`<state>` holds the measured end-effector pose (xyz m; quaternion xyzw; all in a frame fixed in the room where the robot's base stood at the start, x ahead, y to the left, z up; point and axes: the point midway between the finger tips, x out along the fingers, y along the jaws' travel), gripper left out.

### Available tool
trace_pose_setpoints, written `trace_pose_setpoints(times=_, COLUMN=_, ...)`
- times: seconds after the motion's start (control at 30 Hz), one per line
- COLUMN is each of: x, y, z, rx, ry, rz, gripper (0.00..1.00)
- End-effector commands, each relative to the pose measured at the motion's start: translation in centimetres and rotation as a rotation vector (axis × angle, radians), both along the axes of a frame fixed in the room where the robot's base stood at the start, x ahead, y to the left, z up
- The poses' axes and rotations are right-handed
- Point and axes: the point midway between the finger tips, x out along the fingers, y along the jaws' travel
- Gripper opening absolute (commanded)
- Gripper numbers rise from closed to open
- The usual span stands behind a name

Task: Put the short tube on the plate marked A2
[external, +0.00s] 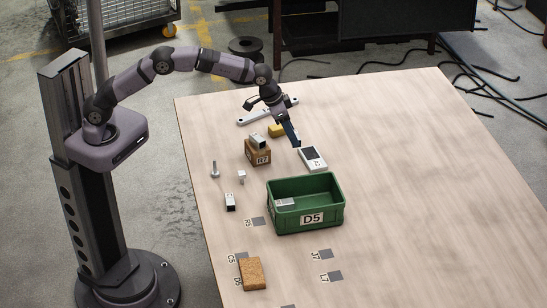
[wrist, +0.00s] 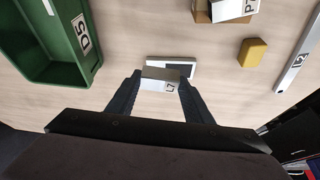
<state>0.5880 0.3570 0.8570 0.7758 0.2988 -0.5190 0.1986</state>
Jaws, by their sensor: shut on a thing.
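My gripper (wrist: 158,92) is shut on a light grey metal piece, which I take to be the short tube (wrist: 155,77), with a small label on its side. In the wrist view the tube sits between both fingertips and covers part of the white plate (wrist: 189,66). In the external view the plate marked A2 (external: 317,163) lies on the table, with a dark patch on top. My gripper (external: 295,143) points down at the plate's far left end. The held tube cannot be made out there, and any gap to the plate is unclear.
A green bin D5 (external: 339,218) stands in front of the plate, with a metal piece inside. The table's right side is clear.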

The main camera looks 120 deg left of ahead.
Motion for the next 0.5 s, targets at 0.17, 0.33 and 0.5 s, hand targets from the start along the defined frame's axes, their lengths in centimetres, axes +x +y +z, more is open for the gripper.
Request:
trace_pose_setpoints(times=0.17, x=-0.3, y=4.1, z=0.7, rx=0.0, ry=-0.002, rz=0.032, gripper=0.23)
trace_pose_setpoints(times=0.33, x=-0.8, y=6.3, z=0.7, rx=-0.001, ry=-0.001, rz=0.047, gripper=0.23)
trace_pose_setpoints(times=0.5, x=-1.0, y=7.2, z=0.7, rx=0.0, ry=-0.003, rz=0.052, gripper=0.23)
